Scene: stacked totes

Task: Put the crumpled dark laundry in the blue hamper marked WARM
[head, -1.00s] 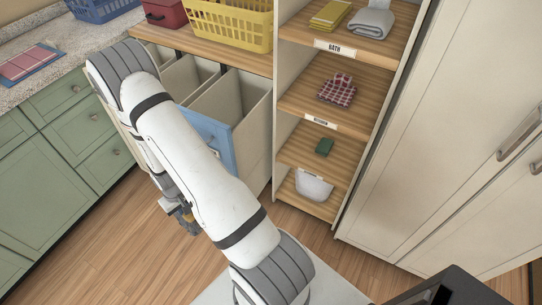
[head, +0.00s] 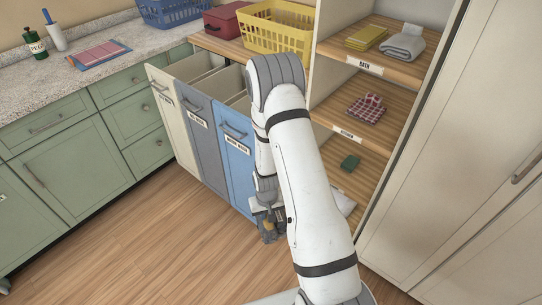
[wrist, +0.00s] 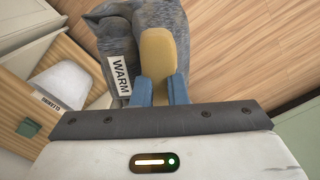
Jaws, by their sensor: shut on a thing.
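The crumpled dark grey laundry (wrist: 205,40) is in the wrist view, bearing a white tag that reads WARM. In the head view my gripper (head: 268,228) hangs low in front of the hamper fronts, near the floor; the cloth is hard to make out there. The blue hamper (head: 235,160) is the rightmost of three pulled-out hampers, with a label too blurred to read surely. My arm hides part of its open top and right side.
A grey hamper (head: 199,140) and a cream hamper (head: 170,110) stand left of the blue one. Open shelves (head: 365,145) with folded cloths are on the right. A yellow basket (head: 272,30) sits above. The wooden floor (head: 150,240) in front is clear.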

